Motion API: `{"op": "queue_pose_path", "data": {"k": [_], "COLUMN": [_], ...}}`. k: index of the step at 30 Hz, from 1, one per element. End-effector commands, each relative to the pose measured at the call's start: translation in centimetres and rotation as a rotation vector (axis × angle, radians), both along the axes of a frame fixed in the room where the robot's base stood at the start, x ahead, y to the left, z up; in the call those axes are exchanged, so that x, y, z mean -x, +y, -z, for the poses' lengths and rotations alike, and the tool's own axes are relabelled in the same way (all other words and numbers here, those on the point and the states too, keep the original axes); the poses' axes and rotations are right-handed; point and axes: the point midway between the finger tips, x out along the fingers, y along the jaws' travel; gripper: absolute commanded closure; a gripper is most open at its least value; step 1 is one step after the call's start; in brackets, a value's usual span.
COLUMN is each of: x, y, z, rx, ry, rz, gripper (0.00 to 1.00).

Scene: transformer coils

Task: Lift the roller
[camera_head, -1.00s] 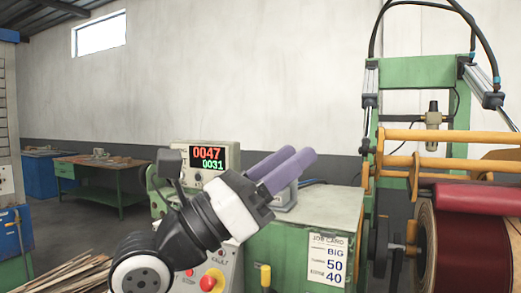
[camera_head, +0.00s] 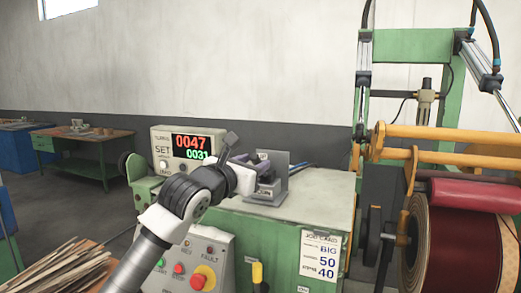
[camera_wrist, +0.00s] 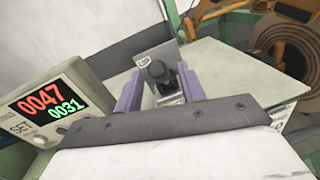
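The red roller (camera_head: 480,198) rests against the top of the dark red coil (camera_head: 455,250) at the right in the head view. A lever with a black knob (camera_wrist: 157,72) stands on a grey metal bracket (camera_wrist: 165,60) labelled UP in the wrist view. The bracket (camera_head: 290,178) is on the green cabinet's top in the head view. My gripper (camera_wrist: 158,85) is open, its two purple fingers apart on either side of the knob in the picture. I cannot tell whether the fingers reach the lever. In the head view my wrist partly hides the fingers and the lever.
A counter box (camera_head: 170,148) showing 0047 and 0031 stands left of the bracket. The green cabinet (camera_head: 325,200) bears a job card (camera_head: 320,255) and a control panel (camera_head: 190,265). Yellow bars (camera_head: 440,135) and a green frame (camera_head: 415,45) stand at the right.

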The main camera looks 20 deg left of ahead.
Motion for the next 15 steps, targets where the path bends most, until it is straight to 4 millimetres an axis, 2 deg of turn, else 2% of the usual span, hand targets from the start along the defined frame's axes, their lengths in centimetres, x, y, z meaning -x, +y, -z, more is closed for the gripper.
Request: {"op": "queue_pose_path", "data": {"k": [3,6,15], "x": [-2.0,-3.2,-4.2], "y": [-0.4,-0.5,-0.7], "z": [-0.4,-0.2,0.0], "rx": [0.001,0.001,0.0], "ry": [0.0,0.001,0.0], "rz": [0.002,0.001,0.0], "gripper": [0.6,0.6,0.6]}}
